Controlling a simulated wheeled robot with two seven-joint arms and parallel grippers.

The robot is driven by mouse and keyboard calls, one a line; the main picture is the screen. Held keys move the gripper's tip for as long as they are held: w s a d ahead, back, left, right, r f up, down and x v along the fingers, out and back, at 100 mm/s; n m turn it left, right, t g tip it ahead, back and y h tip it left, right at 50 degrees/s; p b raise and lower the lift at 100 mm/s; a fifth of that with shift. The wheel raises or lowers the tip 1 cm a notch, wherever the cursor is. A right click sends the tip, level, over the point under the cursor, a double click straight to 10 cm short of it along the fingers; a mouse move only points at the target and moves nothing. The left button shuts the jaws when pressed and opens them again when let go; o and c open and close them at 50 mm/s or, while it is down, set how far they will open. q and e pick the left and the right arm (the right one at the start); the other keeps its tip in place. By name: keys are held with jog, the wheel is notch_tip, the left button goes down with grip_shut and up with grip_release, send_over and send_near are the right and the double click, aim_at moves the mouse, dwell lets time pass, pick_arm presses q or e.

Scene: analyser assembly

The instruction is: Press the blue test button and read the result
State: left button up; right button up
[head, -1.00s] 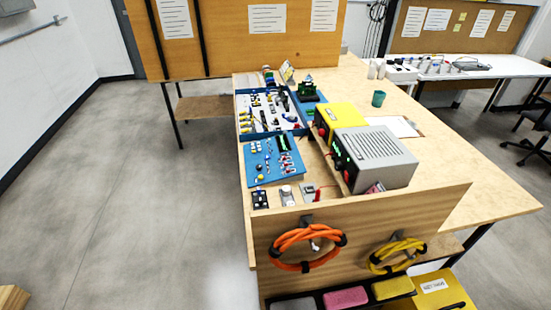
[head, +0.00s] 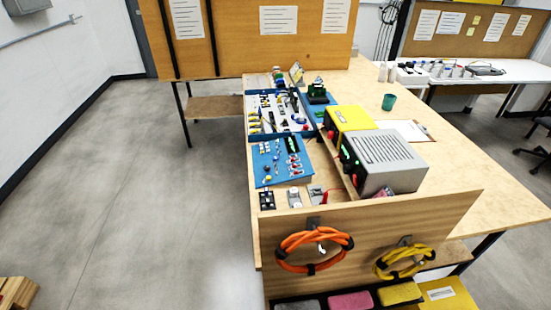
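No blue test button can be made out in the head view; the parts on the bench are too small to tell apart. A grey boxed instrument (head: 388,160) with a dark front and a small green light stands on the workbench (head: 448,152). A yellow boxed instrument (head: 350,119) stands just behind it. A blue board with small parts (head: 267,177) and a blue-edged tray of parts (head: 248,118) lie left of them. Neither of my grippers is in view.
A wooden end panel (head: 440,209) faces me, with an orange cable coil (head: 281,257) and a yellow cable coil (head: 385,272) hung on it. A teal cup (head: 389,102) stands on the bench. Open grey floor (head: 150,190) lies left of the bench.

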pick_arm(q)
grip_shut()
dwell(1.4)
